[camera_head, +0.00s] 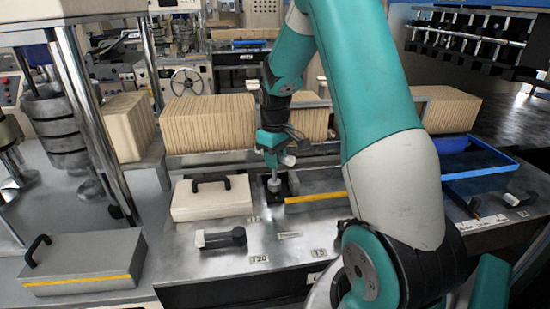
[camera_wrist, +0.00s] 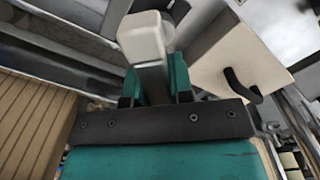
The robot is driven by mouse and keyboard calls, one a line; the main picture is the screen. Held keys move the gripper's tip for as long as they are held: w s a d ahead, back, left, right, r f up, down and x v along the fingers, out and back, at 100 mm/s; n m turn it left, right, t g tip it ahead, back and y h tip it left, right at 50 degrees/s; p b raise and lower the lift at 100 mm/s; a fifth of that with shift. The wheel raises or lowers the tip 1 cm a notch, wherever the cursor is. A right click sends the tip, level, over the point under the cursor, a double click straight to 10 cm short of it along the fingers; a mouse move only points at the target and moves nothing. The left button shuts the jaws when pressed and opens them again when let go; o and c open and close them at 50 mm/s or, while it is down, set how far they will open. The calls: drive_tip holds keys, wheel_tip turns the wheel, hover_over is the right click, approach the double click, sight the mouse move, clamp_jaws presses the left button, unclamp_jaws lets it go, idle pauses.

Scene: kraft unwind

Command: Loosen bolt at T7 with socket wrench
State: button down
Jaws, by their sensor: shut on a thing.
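My gripper (camera_head: 272,150) points down over the steel bench, at the back edge of the front plate. It is shut on the socket wrench, whose pale block-like end (camera_wrist: 145,38) and grey shaft (camera_wrist: 154,82) show between the teal fingers in the wrist view. In the head view the wrench's lower grey end (camera_head: 274,184) reaches down to a small dark fitting on the bench. I cannot tell whether it sits on a bolt there. The bolt itself is hidden, and no T7 label is readable.
A pale box cover with a black handle (camera_head: 211,198) lies just left of the wrench. A black-and-white handled tool (camera_head: 220,238) lies in front. Kraft stacks (camera_head: 210,124) stand behind. A yellow strip (camera_head: 316,197) is to the right, and a blue tray (camera_head: 480,165) farther right.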

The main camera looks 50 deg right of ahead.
drive_tip(key=shift+n, duration=0.4)
drive_tip(key=shift+r, duration=0.1)
drive_tip(key=shift+r+p, duration=2)
drive_tip(key=shift+r, duration=0.5)
drive_tip(key=shift+s+f, duration=0.1)
